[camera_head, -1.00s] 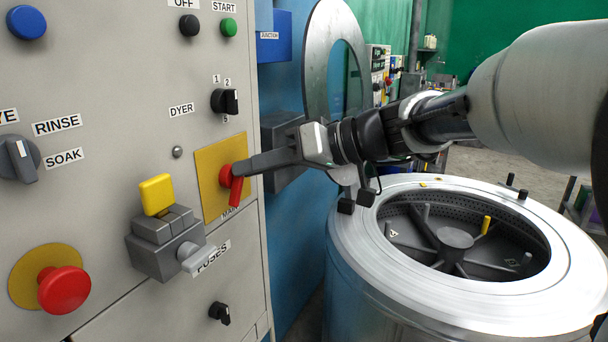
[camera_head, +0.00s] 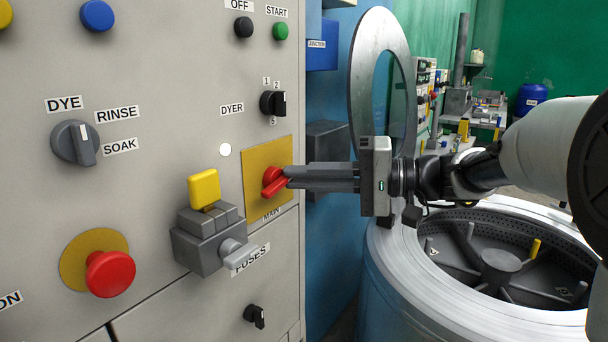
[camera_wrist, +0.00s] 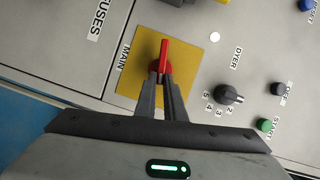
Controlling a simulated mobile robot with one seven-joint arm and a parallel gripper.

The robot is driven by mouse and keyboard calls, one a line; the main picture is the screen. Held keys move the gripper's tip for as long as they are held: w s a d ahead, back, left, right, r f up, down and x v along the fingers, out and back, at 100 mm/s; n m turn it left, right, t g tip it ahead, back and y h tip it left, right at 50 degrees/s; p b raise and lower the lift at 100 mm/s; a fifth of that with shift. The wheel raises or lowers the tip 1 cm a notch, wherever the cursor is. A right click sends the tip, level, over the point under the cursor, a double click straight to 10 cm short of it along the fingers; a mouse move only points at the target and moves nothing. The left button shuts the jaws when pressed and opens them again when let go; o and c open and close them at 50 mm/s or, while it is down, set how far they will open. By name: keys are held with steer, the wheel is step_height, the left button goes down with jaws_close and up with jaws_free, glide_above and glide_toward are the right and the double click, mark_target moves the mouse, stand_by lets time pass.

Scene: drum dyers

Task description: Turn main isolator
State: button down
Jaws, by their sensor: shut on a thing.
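The main isolator is a red rotary handle (camera_head: 273,186) on a yellow plate (camera_head: 282,150), above the label MAIN, on the grey panel in the head view. My gripper (camera_head: 289,177) reaches it from the right with its fingers nearly level. The fingertips are shut on the red handle. In the wrist view the handle (camera_wrist: 165,55) sticks out beyond the two fingertips (camera_wrist: 162,78), which cover part of its round hub. The handle's bar slants down to the left in the head view.
Left of the isolator are a grey fuse block (camera_head: 210,240) with a yellow top and a red mushroom button (camera_head: 110,273). The DYER selector (camera_head: 272,103) is above. A steel drum (camera_head: 400,290) with an open lid ring stands at right, below my arm.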

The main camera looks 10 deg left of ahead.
steer(key=shift+f+m+y, duration=0.25)
steer(key=shift+m+y, duration=0.25)
steer(key=shift+m, duration=0.5)
steer(key=c, duration=1.8)
jaws_free()
steer(key=shift+c, duration=0.2)
steer(key=shift+d, duration=0.1)
steer(key=d+p, duration=0.1)
steer(key=d, duration=1.6)
steer(key=shift+d, duration=0.15)
steer(key=shift+f, duration=0.1)
